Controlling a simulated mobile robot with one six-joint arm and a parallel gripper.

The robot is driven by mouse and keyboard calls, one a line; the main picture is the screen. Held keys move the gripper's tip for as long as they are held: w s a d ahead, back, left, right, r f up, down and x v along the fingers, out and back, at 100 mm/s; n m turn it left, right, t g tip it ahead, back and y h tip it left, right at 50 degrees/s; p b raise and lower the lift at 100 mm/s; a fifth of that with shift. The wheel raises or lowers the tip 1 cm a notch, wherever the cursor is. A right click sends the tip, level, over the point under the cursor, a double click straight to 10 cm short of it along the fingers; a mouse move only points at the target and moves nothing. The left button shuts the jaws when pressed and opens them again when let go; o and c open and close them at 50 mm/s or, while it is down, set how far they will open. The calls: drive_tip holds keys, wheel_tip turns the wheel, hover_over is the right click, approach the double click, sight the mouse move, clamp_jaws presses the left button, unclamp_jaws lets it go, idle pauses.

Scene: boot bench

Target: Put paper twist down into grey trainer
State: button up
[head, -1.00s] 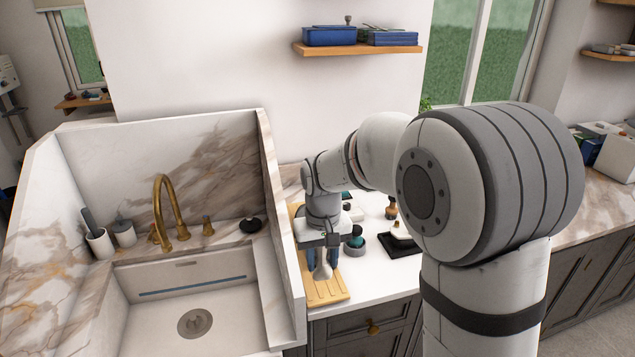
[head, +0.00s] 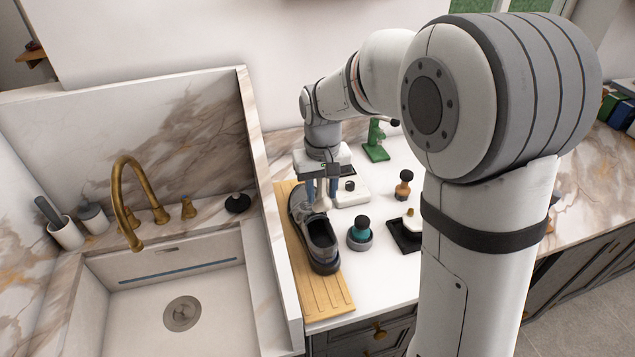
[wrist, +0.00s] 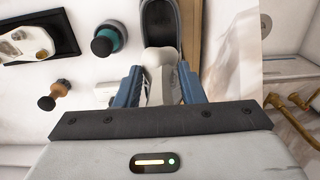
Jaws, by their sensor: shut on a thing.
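The grey trainer (head: 320,243) lies on a wooden board, its dark opening towards the front and its toe towards the back. In the wrist view the trainer's dark opening (wrist: 160,22) shows at the top. My gripper (head: 321,193) is over the toe half of the trainer, fingers pointing down. Its blue fingers are shut on the pale paper twist (wrist: 156,84), which shows between them in the wrist view. The twist appears behind the trainer's opening, not in it. Its lower end is hard to make out, and I cannot tell whether it touches the shoe.
The wooden board (head: 327,292) lies beside the marble sink wall. A green stand (head: 376,143) is at the back. White counter lies between them.

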sight(321, 209)
drive_tip(key=shift+s+a+f+b, duration=0.15)
drive_tip(key=shift+f+b, duration=0.35)
drive_tip(key=shift+f, duration=0.25)
drive_tip(key=shift+f+b, duration=1.25)
drive_tip(key=shift+f, duration=0.7)
drive_tip(key=shift+f, duration=0.1)
drive_tip(key=shift+s+f+b, duration=0.1)
drive_tip(key=shift+f+b, duration=1.75)
drive_tip(key=shift+f, duration=0.45)
drive_tip(key=o, duration=1)
drive_tip(key=shift+r, duration=0.15)
drive_tip(key=shift+c, duration=0.2)
